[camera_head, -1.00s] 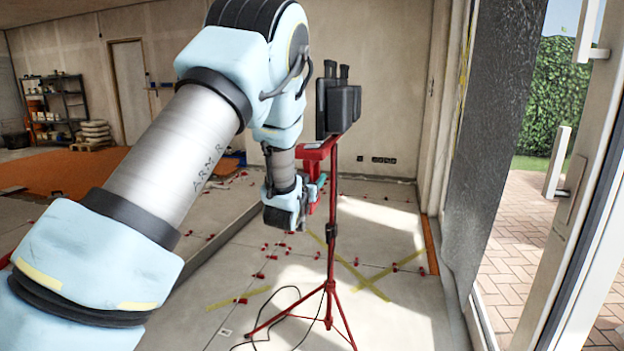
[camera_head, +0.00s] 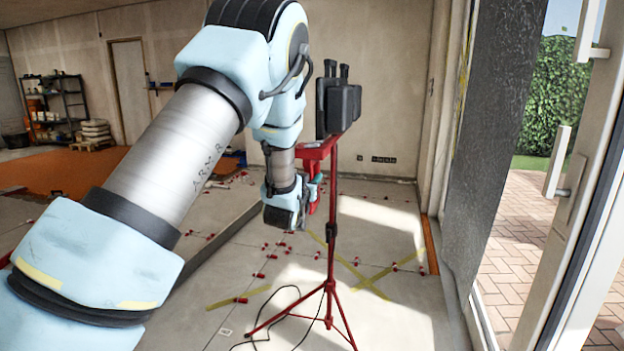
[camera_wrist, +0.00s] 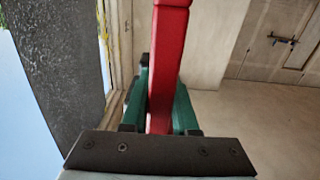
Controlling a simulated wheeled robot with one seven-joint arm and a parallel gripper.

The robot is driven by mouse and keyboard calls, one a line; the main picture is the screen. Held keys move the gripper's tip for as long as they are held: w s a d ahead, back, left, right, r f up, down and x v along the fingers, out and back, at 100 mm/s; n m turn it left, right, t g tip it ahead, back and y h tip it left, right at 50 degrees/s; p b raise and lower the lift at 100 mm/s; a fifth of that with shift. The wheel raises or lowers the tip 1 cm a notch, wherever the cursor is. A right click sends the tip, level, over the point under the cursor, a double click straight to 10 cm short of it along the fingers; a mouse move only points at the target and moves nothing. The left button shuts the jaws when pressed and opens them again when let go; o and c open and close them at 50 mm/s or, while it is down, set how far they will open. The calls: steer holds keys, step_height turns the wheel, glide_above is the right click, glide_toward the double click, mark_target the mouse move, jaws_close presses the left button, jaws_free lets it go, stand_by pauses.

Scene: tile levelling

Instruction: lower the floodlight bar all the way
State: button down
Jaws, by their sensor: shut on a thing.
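The floodlight stand (camera_head: 332,220) is a red tripod with a thin mast, upright on the tiled floor. My gripper (camera_head: 308,195) is beside the mast at the bar's left end. In the wrist view, its green fingers (camera_wrist: 162,108) are shut on a red bar part (camera_wrist: 170,50), one finger on each side. My arm hides part of the bar's left end in the head view.
A black cable (camera_head: 270,320) lies around the tripod's feet. Red tile clips and yellow tape (camera_head: 350,268) are on the floor. Shelves (camera_head: 58,108) stand far left.

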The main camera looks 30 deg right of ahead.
steer(key=shift+f, duration=0.1)
stand_by(0.6)
step_height(320, 180, down, 24)
steer(key=b, duration=2)
steer(key=shift+f, duration=0.25)
steer(key=shift+s+f, duration=0.1)
steer(key=c, duration=0.9)
jaws_free()
steer(key=shift+c, duration=0.2)
steer(key=shift+o, duration=1.3)
steer(key=shift+r, duration=0.2)
steer(key=v, duration=1)
steer(key=shift+s+a, duration=0.25)
steer(key=shift+a, duration=0.05)
